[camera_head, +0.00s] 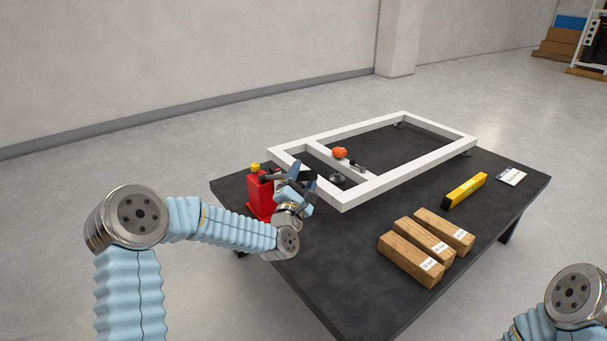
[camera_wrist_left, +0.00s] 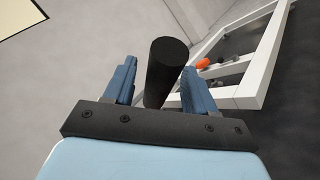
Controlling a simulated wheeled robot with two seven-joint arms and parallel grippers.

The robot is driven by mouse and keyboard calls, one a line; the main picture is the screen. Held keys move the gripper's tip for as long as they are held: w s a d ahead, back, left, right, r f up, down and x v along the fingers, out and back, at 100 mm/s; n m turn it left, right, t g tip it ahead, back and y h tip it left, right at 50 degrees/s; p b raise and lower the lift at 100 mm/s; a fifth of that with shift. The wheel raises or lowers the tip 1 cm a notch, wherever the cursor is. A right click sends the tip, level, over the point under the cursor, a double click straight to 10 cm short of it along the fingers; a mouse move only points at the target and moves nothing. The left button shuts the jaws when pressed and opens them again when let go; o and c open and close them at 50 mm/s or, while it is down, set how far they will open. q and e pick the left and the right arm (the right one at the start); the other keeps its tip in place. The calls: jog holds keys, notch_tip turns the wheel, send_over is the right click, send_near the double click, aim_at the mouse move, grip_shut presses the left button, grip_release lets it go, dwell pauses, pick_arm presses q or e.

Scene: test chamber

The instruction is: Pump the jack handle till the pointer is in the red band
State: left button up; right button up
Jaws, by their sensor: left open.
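A red jack (camera_head: 260,197) with a yellow top stands at the left side of the dark table, partly hidden by my left gripper in the head view. My left gripper (camera_head: 300,182) is beside the jack, to its right in the picture. In the left wrist view, a thick black round handle (camera_wrist_left: 166,75) lies between the two blue fingers of the open gripper (camera_wrist_left: 154,78), with a gap visible on its left side. I cannot make out the pointer or the red band. My right gripper is outside the views.
Wooden blocks (camera_head: 424,246), a yellow level (camera_head: 465,190) and a white card (camera_head: 511,176) lie on the right.

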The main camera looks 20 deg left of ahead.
pick_arm(q)
jog(key=shift+w, duration=0.15)
grip_shut()
dwell(0.4)
